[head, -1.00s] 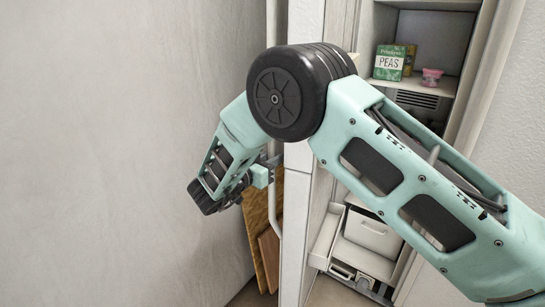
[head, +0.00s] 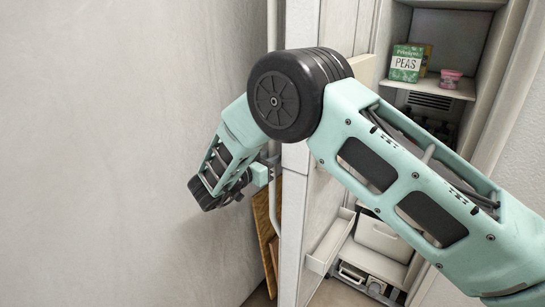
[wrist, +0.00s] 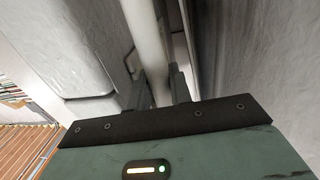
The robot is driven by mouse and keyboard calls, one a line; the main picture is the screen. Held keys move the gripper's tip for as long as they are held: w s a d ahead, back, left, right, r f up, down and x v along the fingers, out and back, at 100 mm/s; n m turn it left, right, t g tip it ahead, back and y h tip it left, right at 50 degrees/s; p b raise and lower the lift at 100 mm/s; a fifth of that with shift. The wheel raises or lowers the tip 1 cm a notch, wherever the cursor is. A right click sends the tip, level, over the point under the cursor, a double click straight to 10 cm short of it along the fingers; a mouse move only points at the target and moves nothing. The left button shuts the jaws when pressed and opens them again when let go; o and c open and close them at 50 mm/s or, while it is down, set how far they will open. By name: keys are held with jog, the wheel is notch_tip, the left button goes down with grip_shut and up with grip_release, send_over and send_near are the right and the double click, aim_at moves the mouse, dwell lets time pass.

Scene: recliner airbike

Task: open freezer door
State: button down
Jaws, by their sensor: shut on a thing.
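The freezer door (head: 296,215) stands ajar, seen nearly edge-on in the middle of the head view. Its long pale vertical handle (head: 273,212) runs along the left side of the door. The handle also shows in the wrist view (wrist: 146,35), passing between the fingers. My gripper (head: 266,169) is shut on the handle; its dark fingers (wrist: 158,88) sit on either side of the bar. My wrist and arm hide part of the handle and door.
Right of the door, the open interior has a shelf (head: 440,88) with a green peas box (head: 406,64) and a pink tub (head: 450,78). White drawers (head: 380,238) sit lower down. A plain wall (head: 90,150) fills the left. Wooden boards (head: 265,235) stand behind the handle.

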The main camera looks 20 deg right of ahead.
jog(key=c, duration=1.6)
grip_release()
jog(key=v, duration=1.7)
jog(key=shift+a, duration=0.2)
